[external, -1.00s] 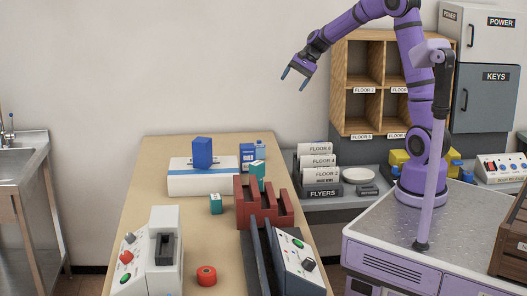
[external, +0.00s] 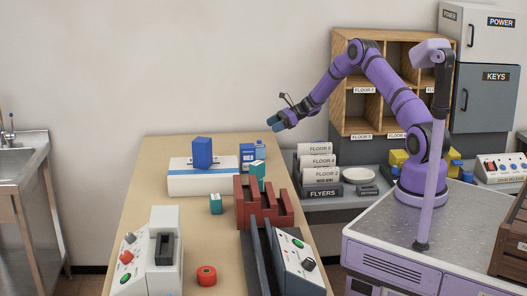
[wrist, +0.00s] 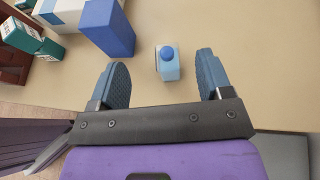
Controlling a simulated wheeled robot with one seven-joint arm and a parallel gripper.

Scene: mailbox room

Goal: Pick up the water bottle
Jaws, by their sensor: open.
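The water bottle (external: 260,149) is small and light blue and stands at the back right of the tan table. In the wrist view the water bottle (wrist: 169,69) shows from above with its round blue cap, between the two fingers and a little ahead of them. My gripper (external: 273,123) is open and empty, above and slightly right of the bottle, pointing down to the left. In the wrist view both blue-grey fingers of my gripper (wrist: 163,75) are spread wide, and the bottle is not touched.
A blue box (external: 247,156) stands close to the bottle on its left. A red rack (external: 262,205) and teal boxes stand in front. Flyer trays (external: 318,172) are at right.

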